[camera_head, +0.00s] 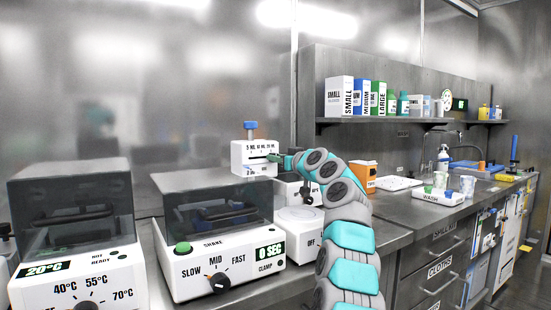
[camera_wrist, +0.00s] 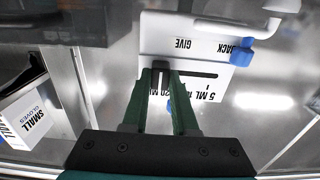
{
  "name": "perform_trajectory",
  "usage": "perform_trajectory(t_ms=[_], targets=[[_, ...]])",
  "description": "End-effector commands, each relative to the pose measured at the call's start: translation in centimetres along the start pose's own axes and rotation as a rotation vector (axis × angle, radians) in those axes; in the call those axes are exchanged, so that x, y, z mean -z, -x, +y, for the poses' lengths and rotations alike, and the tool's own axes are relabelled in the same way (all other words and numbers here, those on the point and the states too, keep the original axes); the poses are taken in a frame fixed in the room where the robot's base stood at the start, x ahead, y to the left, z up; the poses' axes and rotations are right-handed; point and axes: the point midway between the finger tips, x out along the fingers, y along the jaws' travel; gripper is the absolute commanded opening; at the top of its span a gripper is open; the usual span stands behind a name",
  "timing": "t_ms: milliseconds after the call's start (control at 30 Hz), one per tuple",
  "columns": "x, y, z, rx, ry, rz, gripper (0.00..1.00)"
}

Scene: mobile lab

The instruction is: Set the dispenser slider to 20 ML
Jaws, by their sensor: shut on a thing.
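The dispenser (camera_head: 250,165) is a white box with a blue knob (camera_head: 250,127) on top and a 5 ML, 10 ML, 20 ML scale on its front. In the wrist view the dispenser (camera_wrist: 218,85) appears upside down, with a dark horizontal slot (camera_wrist: 196,74). My gripper (camera_head: 278,158) reaches the dispenser from the right. In the wrist view my gripper (camera_wrist: 160,68) is shut on the dark slider at the slot's left end, beside the 20 ML label. The fingers partly hide that label and most of the slider.
A shaker (camera_head: 215,245) and a heater with a 20°C display (camera_head: 85,260) stand on the left bench. A round white device (camera_head: 300,227) is beneath my arm. An orange box (camera_head: 363,177) and a tray (camera_head: 398,183) are to the right. The shelf (camera_head: 390,121) holds several boxes.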

Motion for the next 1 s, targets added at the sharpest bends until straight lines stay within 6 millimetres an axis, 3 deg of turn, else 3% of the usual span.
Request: perform_trajectory(t_ms=[33,300,667,1000], targets=[[0.1,0.1,0.3,-0.006,0.000,0.003,0.28],[0.1,0.1,0.2,-0.005,0.000,0.002,0.57],[0.0,0.5,0.1,-0.003,0.001,0.003,0.57],[-0.1,5.0,0.1,-0.005,0.002,0.009,0.57]])
